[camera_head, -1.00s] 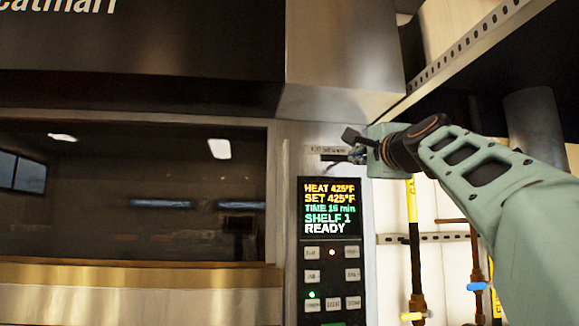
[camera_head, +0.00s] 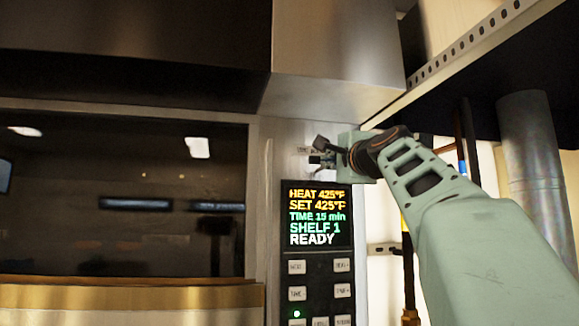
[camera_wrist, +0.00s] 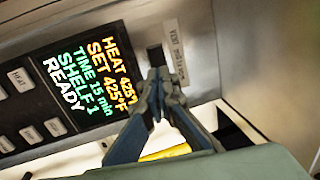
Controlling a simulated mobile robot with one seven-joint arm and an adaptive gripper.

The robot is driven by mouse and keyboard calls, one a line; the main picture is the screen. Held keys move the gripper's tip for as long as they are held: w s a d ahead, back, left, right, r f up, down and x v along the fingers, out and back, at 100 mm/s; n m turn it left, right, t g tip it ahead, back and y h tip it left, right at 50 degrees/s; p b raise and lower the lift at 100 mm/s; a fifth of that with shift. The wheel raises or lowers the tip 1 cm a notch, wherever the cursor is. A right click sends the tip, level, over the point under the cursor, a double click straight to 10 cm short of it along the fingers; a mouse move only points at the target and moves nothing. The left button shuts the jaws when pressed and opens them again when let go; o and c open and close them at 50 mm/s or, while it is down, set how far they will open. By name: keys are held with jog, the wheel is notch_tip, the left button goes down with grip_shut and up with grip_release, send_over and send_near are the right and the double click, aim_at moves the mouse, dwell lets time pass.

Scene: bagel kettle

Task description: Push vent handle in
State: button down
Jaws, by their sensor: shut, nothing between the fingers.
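The vent handle (camera_wrist: 155,58) is a small dark piece on the oven's front panel, beside a printed vent label (camera_wrist: 174,45) in the wrist view. My gripper (camera_wrist: 160,76) is shut and empty, with its tips right at the handle. I cannot tell whether they touch it. In the head view my gripper (camera_head: 325,161) is at the panel just above the oven display (camera_head: 316,213), and it largely hides the handle there.
The display reads READY, with several buttons (camera_head: 297,267) below it. A large dark oven window (camera_head: 120,200) is at left. A metal hood (camera_head: 335,65) overhangs above. Pipes (camera_head: 535,150) and a perforated shelf edge (camera_head: 470,45) are on the right.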

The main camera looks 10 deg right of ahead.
jog(key=shift+r, duration=0.1)
dwell(0.3)
jog(key=w+p, duration=0.3)
jog(key=w, duration=0.4)
jog(key=shift+w, duration=0.35)
jog(key=s+f+b, duration=0.2)
jog(key=s+b, duration=0.3)
jog(key=s, duration=0.8)
jog(key=shift+s+f, duration=0.35)
jog(key=shift+s, duration=0.05)
